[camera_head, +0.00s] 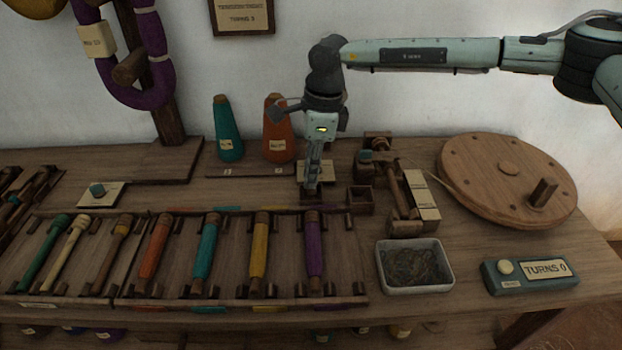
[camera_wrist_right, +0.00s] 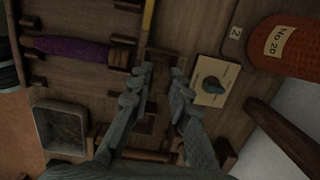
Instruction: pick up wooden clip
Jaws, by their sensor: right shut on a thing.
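My right gripper (camera_head: 311,190) points down at the table, behind the purple bobbin and in front of the orange cone. In the right wrist view my gripper (camera_wrist_right: 160,88) has its two fingers on either side of a small dark brown wooden piece, which I take for the wooden clip (camera_wrist_right: 158,100). The fingers are shut on it. The clip is dark and mostly hidden by the fingers, and I cannot tell whether it is clear of the table. My left gripper is not in view.
A rack of coloured bobbins (camera_head: 206,256) lies in front. The orange cone (camera_head: 277,131) and teal cone (camera_head: 228,131) stand behind. A small open wooden box (camera_head: 360,198), a winder (camera_head: 400,190), a grey tray (camera_head: 414,288) and a wooden wheel (camera_head: 475,165) are to the right.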

